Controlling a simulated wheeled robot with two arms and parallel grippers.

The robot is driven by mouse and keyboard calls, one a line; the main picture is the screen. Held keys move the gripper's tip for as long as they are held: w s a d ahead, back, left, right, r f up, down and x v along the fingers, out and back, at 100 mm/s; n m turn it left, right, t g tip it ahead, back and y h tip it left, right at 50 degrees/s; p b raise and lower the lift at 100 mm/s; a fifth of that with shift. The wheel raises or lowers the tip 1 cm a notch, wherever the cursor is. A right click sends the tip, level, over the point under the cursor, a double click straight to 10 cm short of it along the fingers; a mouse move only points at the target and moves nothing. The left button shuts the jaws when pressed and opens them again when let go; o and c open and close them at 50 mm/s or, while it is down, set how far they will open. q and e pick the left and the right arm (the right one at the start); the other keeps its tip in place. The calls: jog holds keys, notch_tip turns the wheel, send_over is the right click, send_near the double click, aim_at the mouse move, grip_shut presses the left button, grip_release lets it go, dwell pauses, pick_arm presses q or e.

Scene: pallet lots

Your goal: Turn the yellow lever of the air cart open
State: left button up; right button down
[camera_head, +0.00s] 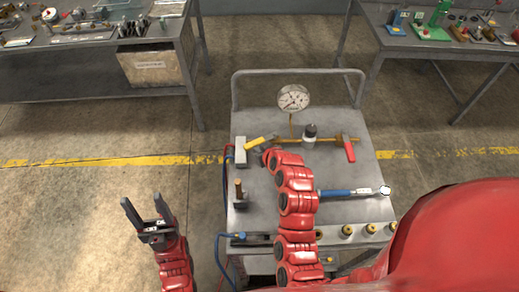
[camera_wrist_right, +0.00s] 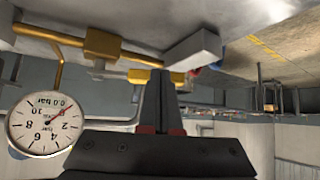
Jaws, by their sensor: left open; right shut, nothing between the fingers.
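The air cart (camera_head: 285,120) stands in the middle of the head view. Its yellow lever (camera_head: 258,141) lies at a slant at the left end of the brass pipe. My right gripper (camera_head: 266,151) is right beside the lever, partly hidden by its own red arm. In the right wrist view the shut fingers (camera_wrist_right: 162,78) stand in front of a yellow bar (camera_wrist_right: 139,76), which shows on both sides of them; I cannot tell whether they touch it. The round gauge (camera_head: 294,98) also shows in the wrist view (camera_wrist_right: 45,125), its display reading 0.0 bar. My left gripper (camera_head: 144,204) is open and empty, left of the cart.
The cart top also holds a red-handled part (camera_head: 348,149), a black-and-white fitting (camera_head: 310,134), a blue-handled tool (camera_head: 340,193) and a grey block (camera_head: 240,150) with hoses. Loaded tables stand at the back left (camera_head: 80,80) and back right (camera_head: 430,40). The floor between is clear.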

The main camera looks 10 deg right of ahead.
aim_at(250, 143)
jog(key=shift+a, duration=0.15)
jog(key=shift+w+a+m+h, duration=0.15)
jog(key=shift+w+m+h, duration=0.15)
jog(key=shift+m+h, duration=0.1)
jog(key=shift+w, duration=0.15)
jog(key=shift+w+a+f+b, duration=0.1)
jog(key=shift+w+a+b, duration=0.25)
jog(key=shift+w+b, duration=0.3)
jog(key=shift+w+a+b, duration=0.3)
jog(key=shift+w+b, duration=0.3)
jog(key=shift+w+a+b, duration=0.1)
jog(key=shift+w+b, duration=0.2)
jog(key=shift+w, duration=0.05)
jog(key=shift+r, duration=0.25)
jog(key=shift+f, duration=0.1)
